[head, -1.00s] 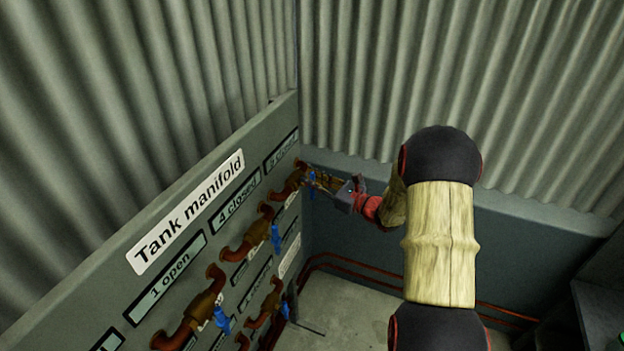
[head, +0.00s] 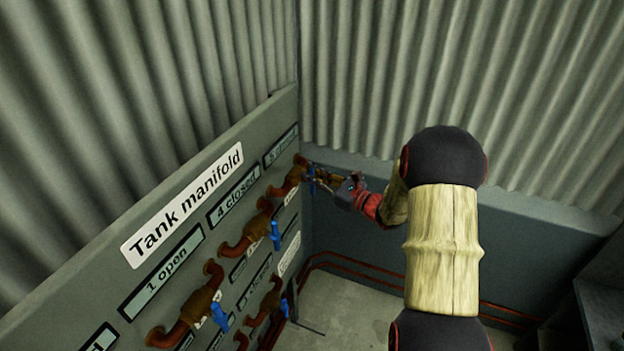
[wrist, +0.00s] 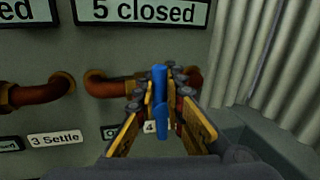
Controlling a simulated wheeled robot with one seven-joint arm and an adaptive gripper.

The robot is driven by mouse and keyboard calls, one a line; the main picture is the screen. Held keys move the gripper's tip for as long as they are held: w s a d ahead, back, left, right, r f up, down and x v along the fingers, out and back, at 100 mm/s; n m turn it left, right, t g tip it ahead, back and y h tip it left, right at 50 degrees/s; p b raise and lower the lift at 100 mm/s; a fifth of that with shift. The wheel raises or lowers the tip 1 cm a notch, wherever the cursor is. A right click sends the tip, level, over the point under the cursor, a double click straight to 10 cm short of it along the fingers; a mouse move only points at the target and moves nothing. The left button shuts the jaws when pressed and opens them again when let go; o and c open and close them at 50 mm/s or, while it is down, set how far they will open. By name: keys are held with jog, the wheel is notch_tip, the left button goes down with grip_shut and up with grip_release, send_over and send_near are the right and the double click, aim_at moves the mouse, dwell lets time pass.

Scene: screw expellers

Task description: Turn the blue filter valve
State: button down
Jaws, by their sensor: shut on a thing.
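The blue valve handle (wrist: 160,100) stands upright in the middle of the wrist view, in front of a copper-brown pipe under the "5 closed" sign (wrist: 143,12). My gripper (wrist: 161,98) is shut on this handle, with one yellow-and-grey finger on each side. In the head view my gripper (head: 322,180) reaches the far end of the panel, and the blue handle (head: 311,180) shows partly at its fingertips. The valve body behind the handle is mostly hidden by the fingers in the wrist view.
The grey "Tank manifold" panel (head: 110,222) carries several other pipes with blue handles, such as one under "4 closed" (head: 276,236) and one under "1 open" (head: 219,316). A corrugated wall (wrist: 270,60) stands close to the right of the gripper. Open floor (head: 345,300) lies below.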

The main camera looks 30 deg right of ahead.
jog(key=n+y+b, duration=0.1)
jog(key=n+b, duration=0.3)
jog(key=b, duration=0.3)
jog(key=s+a+f+n+y+b, duration=0.1)
jog(key=n+b, duration=0.3)
jog(key=b, duration=0.3)
jog(key=a+n+t+y+b, duration=0.1)
jog(key=n+b, duration=0.3)
jog(key=b, duration=0.3)
jog(key=shift+s+f+b, duration=0.2)
jog(key=shift+f+b, duration=0.15)
jog(key=shift+b, duration=0.05)
jog(key=shift+n, duration=0.4)
jog(key=c, duration=1.8)
grip_release()
jog(key=shift+c, duration=0.2)
jog(key=v, duration=1.2)
jog(key=shift+d, duration=0.15)
